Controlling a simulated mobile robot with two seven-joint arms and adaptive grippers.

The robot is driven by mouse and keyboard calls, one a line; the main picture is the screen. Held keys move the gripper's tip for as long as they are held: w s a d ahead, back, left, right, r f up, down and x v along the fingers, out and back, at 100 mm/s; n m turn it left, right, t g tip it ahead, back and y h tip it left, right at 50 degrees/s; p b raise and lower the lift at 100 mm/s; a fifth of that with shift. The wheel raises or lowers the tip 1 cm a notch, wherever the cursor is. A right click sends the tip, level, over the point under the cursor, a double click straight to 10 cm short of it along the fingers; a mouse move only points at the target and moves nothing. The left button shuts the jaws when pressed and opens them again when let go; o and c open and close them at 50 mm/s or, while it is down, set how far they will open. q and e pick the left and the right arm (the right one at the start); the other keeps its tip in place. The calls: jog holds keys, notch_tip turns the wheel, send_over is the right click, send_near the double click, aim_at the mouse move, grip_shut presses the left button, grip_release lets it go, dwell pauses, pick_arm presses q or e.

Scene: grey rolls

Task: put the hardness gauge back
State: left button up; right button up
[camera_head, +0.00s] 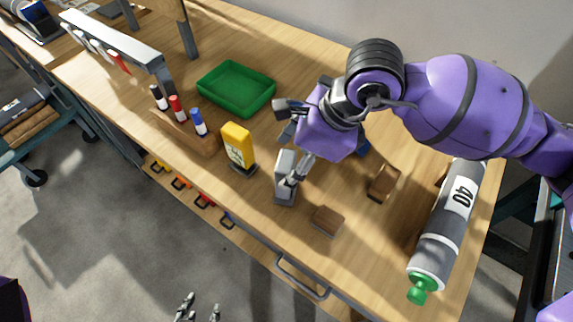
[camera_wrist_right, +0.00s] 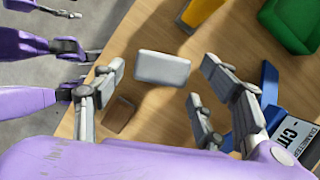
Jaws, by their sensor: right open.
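A yellow device with a dark label, which looks like the hardness gauge (camera_head: 238,143), stands upright on a dark foot on the bench. Its lower part shows at the top of the right wrist view (camera_wrist_right: 203,10). My right gripper (camera_head: 287,172) is open, to the right of the yellow device and apart from it. A plain grey rounded block (camera_wrist_right: 162,68) shows between its spread fingers, with gaps on both sides; in the head view the fingers partly cover it. My left gripper (camera_head: 197,309) is open and empty, low in front of the bench, partly cut off.
A wooden pen rack (camera_head: 188,133), green tray (camera_head: 236,87), brown blocks (camera_head: 327,221) and (camera_head: 383,183), and a grey roll marked 40 (camera_head: 447,220) are on the bench. A blue labelled item (camera_wrist_right: 270,95) lies beside my right fingers.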

jog(key=v, duration=0.8)
dwell(0.4)
